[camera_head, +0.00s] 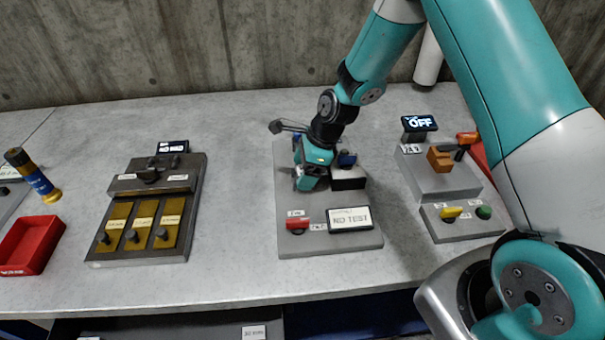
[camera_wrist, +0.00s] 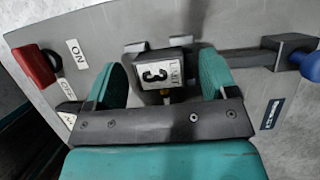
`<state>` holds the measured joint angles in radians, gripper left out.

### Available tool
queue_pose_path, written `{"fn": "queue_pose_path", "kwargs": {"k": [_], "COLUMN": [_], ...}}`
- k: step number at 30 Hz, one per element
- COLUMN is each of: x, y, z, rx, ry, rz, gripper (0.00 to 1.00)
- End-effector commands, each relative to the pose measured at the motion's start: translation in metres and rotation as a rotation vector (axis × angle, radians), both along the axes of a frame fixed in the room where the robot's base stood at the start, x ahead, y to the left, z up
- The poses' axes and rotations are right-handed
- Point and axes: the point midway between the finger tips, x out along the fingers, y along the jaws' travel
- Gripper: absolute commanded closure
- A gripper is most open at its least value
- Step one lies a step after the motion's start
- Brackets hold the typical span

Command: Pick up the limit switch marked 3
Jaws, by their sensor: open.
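The limit switch marked 3 (camera_wrist: 163,75) is a dark block with a white label reading "3" and "LIMIT" in the wrist view. It sits on a grey test panel (camera_wrist: 190,25). My gripper (camera_wrist: 165,85) is open, with one teal finger on each side of the switch and a visible gap to each. In the head view my gripper (camera_head: 312,180) is low over the middle panel (camera_head: 350,242) and hides the switch. I cannot tell how deep the fingers reach around it.
On the middle panel are a red switch (camera_head: 297,224), a screen reading "NO TEST" (camera_head: 350,219) and a blue knob (camera_head: 346,159). A brass-plated unit (camera_head: 188,185) stands left, with a red tray (camera_head: 30,245) beyond. A grey unit (camera_head: 440,180) stands right. Bare table separates them.

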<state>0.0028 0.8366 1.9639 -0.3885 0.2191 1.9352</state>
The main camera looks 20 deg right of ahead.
Motion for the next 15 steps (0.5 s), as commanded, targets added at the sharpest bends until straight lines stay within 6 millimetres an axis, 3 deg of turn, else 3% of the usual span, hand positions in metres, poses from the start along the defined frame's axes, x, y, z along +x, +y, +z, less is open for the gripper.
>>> {"fn": "queue_pose_path", "kwargs": {"k": [1, 8, 15], "x": [0.0000, -0.0001, 0.0000], "y": [-0.0001, 0.0000, 0.0000], "z": [0.0000, 0.0002, 0.0006], "rx": [0.000, 0.000, 0.000], "ry": [0.000, 0.001, 0.000], "rz": [0.000, 0.000, 0.000], "gripper": [0.21, 0.74, 0.77]}}
